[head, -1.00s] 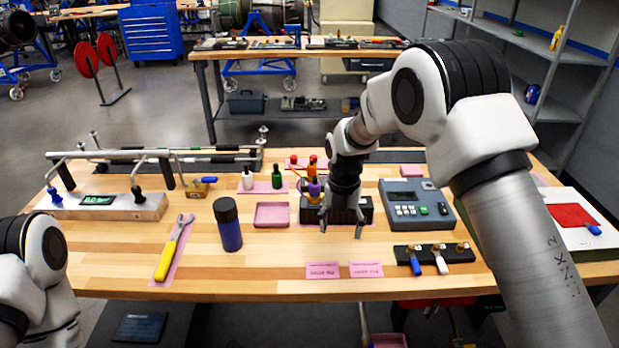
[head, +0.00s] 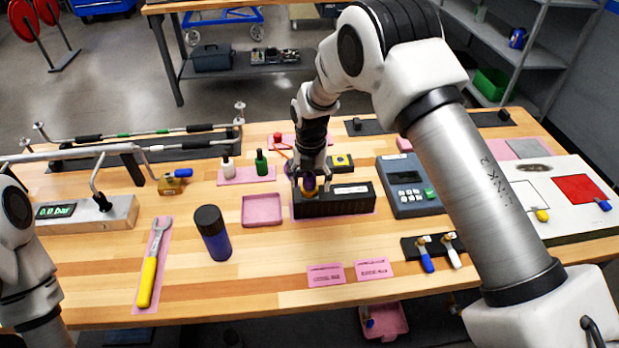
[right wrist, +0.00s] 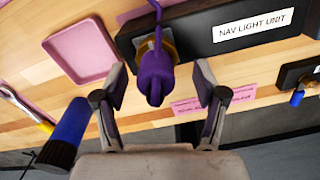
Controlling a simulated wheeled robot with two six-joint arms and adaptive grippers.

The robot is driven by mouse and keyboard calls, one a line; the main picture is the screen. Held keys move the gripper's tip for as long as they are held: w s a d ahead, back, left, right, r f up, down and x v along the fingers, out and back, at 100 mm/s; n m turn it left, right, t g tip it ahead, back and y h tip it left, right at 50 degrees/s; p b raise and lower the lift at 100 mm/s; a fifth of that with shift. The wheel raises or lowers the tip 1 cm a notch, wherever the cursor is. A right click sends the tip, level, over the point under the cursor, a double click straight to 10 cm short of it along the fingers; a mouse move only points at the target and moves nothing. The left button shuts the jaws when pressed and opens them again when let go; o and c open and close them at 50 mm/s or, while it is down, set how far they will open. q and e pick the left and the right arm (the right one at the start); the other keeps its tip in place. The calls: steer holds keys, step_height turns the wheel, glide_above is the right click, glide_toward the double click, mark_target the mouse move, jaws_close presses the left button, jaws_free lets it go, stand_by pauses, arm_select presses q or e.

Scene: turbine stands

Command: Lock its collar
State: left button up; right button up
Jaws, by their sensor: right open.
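The black nav light unit (head: 352,200) stands on a pink mat in the middle of the bench, its white label showing in the right wrist view (right wrist: 252,30). A purple plug (right wrist: 155,72) with a purple cable sits at a brass-coloured ring (right wrist: 168,42) on the unit's left part. Whether the collar is turned home cannot be told. My right gripper (head: 310,188) is over the plug from above. In the right wrist view its open fingers (right wrist: 160,88) stand on both sides of the plug, with gaps visible. My left gripper is out of view; only arm parts show at the left.
A pink tray (head: 262,211) and a dark blue bottle (head: 214,234) stand left of the unit. A yellow-handled wrench (head: 151,268) lies further left. A grey keypad device (head: 408,187) stands close on the right. Pink labels (head: 349,271) lie in front, with bare wood around them.

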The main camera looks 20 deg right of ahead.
steer(key=shift+w+f, duration=0.3)
steer(key=shift+f, duration=0.25)
steer(key=shift+w+f, duration=0.3)
steer(key=shift+f, duration=0.2)
steer(key=shift+s+r, duration=0.1)
steer(key=shift+s, duration=0.05)
steer(key=shift+s+r, duration=0.15)
steer(key=shift+s, duration=0.05)
steer(key=c, duration=0.5)
steer(key=shift+s, duration=0.1)
steer(key=c, duration=0.6)
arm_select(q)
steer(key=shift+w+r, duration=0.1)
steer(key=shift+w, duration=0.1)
arm_select(e)
steer(key=shift+c, duration=0.2)
